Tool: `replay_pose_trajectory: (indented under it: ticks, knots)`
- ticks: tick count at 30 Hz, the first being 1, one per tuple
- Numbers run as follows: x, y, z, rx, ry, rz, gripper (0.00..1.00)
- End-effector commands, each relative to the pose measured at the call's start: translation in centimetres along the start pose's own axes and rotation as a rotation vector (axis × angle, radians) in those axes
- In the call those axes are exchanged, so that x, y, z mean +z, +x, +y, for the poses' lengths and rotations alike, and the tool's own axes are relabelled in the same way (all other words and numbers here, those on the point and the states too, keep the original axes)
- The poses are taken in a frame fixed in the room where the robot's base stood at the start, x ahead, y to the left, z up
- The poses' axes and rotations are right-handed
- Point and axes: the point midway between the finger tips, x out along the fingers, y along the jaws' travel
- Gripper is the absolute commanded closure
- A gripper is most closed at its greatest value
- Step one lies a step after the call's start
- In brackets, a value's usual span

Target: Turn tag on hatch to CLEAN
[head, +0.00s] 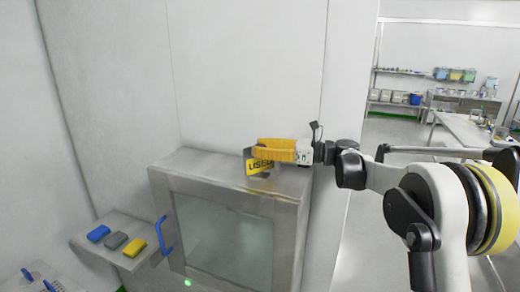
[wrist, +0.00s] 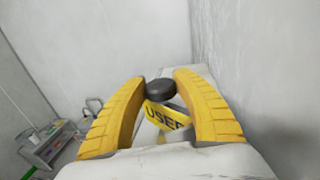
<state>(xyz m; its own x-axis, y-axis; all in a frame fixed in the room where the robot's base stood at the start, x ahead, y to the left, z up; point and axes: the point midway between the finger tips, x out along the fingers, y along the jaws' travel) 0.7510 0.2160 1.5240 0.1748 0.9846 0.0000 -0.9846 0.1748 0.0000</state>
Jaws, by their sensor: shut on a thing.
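The tag (head: 260,167) is a yellow plate with the dark word USED, at the top front edge of the steel hatch (head: 188,165). In the wrist view the tag (wrist: 165,116) hangs tilted just below a dark round knob (wrist: 160,92). My gripper (head: 250,152) has yellow fingers and reaches in from the right over the hatch top. In the wrist view my gripper (wrist: 160,85) is shut on the dark knob, with a finger on each side. The back of the tag is hidden.
The hatch has a glass door with a blue handle (head: 164,235) and a green light (head: 187,282). A steel shelf at left holds a blue block (head: 98,233), a grey block (head: 116,240) and a yellow block (head: 134,247). A wall stands close behind the hatch.

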Motion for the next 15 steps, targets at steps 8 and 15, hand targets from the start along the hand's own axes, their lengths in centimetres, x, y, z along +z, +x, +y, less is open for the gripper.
replay_pose_trajectory:
  ticks: [8, 15]
  knots:
    - [-0.04, -0.01, 0.01, 0.004, 0.0, 0.001, 0.95]
    - [-0.03, 0.0, 0.01, 0.003, 0.0, 0.001, 0.41]
